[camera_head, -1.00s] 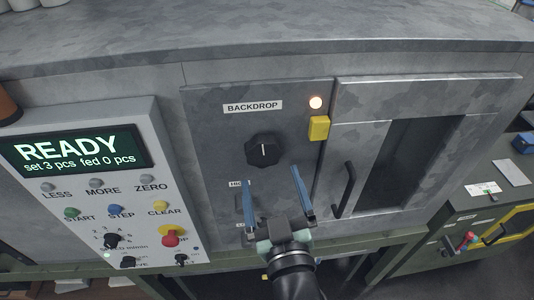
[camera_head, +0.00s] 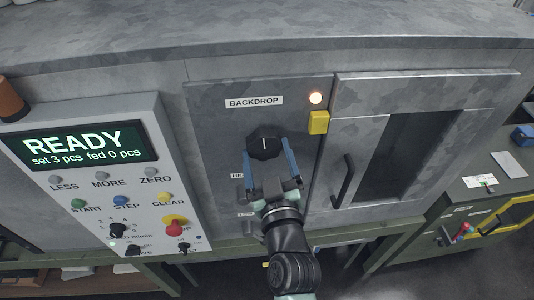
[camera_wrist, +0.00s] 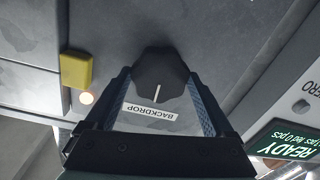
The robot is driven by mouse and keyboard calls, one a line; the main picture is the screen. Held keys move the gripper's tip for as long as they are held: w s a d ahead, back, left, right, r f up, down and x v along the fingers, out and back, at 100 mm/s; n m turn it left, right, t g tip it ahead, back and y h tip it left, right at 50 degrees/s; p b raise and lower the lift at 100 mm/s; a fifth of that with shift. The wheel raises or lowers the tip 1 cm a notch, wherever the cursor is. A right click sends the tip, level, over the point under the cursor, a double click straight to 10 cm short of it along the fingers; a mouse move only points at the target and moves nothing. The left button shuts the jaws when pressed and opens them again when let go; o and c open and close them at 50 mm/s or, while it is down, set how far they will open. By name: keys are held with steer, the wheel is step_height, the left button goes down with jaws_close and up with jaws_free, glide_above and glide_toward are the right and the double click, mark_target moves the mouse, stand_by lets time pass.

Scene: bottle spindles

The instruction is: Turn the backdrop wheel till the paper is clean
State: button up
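The backdrop wheel is a black faceted knob (camera_head: 264,143) with a white pointer line, on the grey panel under the BACKDROP label (camera_head: 254,102). Its pointer points nearly straight up in the head view. My gripper (camera_head: 267,154) is open, with one blue finger on each side of the knob's lower part. In the wrist view the knob (camera_wrist: 160,76) shows between my fingers (camera_wrist: 160,84); I cannot tell whether they touch it. The dark window (camera_head: 405,150) is at the right; no paper can be made out behind it.
A yellow block (camera_head: 318,122) and a lit lamp (camera_head: 315,98) sit right of the knob. A black door handle (camera_head: 343,182) stands out further right. The control panel (camera_head: 190,140) with a READY display (camera_head: 80,145) is at the left.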

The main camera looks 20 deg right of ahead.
steer(key=c, duration=0.4)
steer(key=shift+c, duration=0.2)
steer(key=shift+m, duration=0.3)
steer(key=m, duration=0.2)
steer(key=shift+f+m, duration=0.1)
steer(key=shift+m, duration=0.3)
steer(key=m, duration=0.3)
steer(key=shift+a+m, duration=0.1)
steer(key=shift+m, duration=0.2)
steer(key=m+p, duration=0.1)
steer(key=m, duration=0.2)
steer(key=shift+m, duration=0.4)
steer(key=shift+a+m+h+p, duration=0.1)
steer(key=shift+m+h+p, duration=0.45)
steer(key=shift+m, duration=1.65)
